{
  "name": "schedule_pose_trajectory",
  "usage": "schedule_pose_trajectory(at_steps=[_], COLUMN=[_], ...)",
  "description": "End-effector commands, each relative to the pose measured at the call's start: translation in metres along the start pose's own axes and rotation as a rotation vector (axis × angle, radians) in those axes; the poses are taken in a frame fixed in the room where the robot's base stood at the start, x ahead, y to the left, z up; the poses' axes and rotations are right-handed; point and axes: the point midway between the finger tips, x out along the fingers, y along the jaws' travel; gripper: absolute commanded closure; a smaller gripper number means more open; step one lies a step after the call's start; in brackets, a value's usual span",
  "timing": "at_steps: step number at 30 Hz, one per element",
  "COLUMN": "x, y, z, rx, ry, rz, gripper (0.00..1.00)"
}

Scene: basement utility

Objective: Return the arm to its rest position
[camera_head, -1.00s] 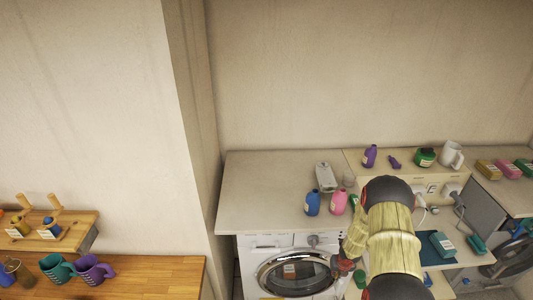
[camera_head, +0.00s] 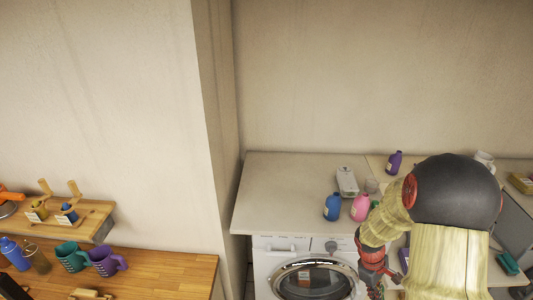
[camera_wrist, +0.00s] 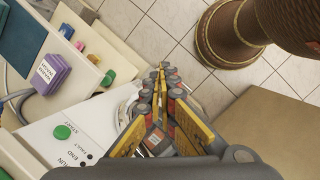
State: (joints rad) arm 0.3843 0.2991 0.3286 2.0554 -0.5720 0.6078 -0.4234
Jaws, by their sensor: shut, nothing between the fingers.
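My gripper (camera_wrist: 162,75) points down in the wrist view, its two yellow-and-grey fingers together at the tips with nothing between them. In the head view my arm is folded at the right, its dark elbow large and close to the camera. My gripper (camera_head: 376,288) shows only partly at the lower edge there, in front of the washing machine (camera_head: 270,262). The fingertips are cut off in that view.
The counter (camera_head: 285,180) holds a blue bottle (camera_head: 332,207), a pink bottle (camera_head: 360,207) and a purple bottle (camera_head: 394,162). A wooden bench (camera_head: 150,270) with mugs stands at left. Tiled floor (camera_wrist: 150,30) and a purple box (camera_wrist: 52,74) show in the wrist view.

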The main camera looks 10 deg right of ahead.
Motion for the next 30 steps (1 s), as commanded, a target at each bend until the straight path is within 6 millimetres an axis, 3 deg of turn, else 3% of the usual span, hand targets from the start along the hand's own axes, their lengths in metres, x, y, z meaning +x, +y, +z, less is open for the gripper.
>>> schedule_pose_trajectory(at_steps=[6, 15, 24, 30], x=[-0.061, -0.120, -0.155, -0.173], y=[-0.050, -0.131, -0.201, -0.224], z=[0.006, 0.012, 0.014, 0.018], rx=[0.348, 0.635, 0.673, 0.626], ry=[0.063, 0.213, 0.456, 0.637], rz=[-0.029, -0.103, -0.140, -0.099], gripper=[1.00, 1.00, 1.00, 1.00])
